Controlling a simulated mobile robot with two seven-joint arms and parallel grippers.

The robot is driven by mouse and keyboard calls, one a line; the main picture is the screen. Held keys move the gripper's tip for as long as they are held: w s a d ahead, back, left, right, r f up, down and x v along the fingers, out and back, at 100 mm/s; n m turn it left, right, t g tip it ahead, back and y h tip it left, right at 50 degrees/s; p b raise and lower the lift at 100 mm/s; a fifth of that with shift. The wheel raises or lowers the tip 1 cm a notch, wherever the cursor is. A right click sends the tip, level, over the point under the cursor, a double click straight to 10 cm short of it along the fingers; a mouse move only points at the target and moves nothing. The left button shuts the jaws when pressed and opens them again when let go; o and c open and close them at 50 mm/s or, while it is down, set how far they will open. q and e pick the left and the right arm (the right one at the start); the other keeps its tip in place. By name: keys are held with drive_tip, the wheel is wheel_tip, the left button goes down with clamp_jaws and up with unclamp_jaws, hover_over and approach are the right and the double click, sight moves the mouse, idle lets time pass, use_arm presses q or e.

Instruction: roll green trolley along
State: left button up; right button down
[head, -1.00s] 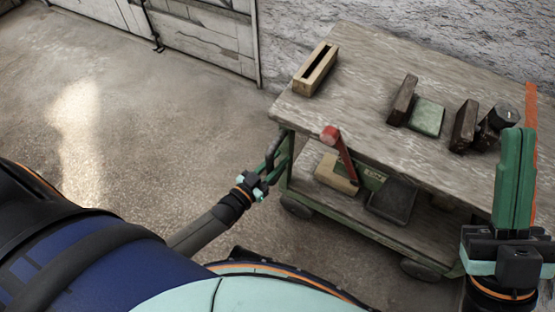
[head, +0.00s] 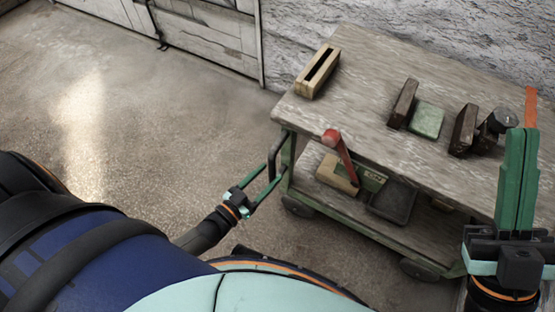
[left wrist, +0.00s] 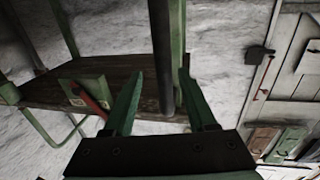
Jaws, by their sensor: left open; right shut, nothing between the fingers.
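The green trolley has a worn wooden top (head: 365,105), a green frame and dark wheels. It stands beside the wall. A dark handle bar (head: 274,160) is at its left end. My left gripper (head: 271,175) is open at this handle, fingers pointing toward it. In the left wrist view the dark bar (left wrist: 162,40) stands upright in line with the gap between the open fingers (left wrist: 161,75); I cannot tell how deep it sits between them. My right gripper (head: 523,131) is shut and empty, pointing up in front of the trolley's right part.
On the top are a slotted wooden block (head: 317,72), a green block (head: 427,120) and dark blocks (head: 402,103). The lower shelf holds a dark tray (head: 392,202). Bare floor (head: 160,120) lies left, with doors behind.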

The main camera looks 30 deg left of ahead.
use_arm(q)
drive_tip(key=v, duration=0.6)
drive_tip(key=shift+s+p, duration=0.15)
drive_tip(key=shift+p, duration=0.2)
drive_tip(key=shift+r, duration=0.15)
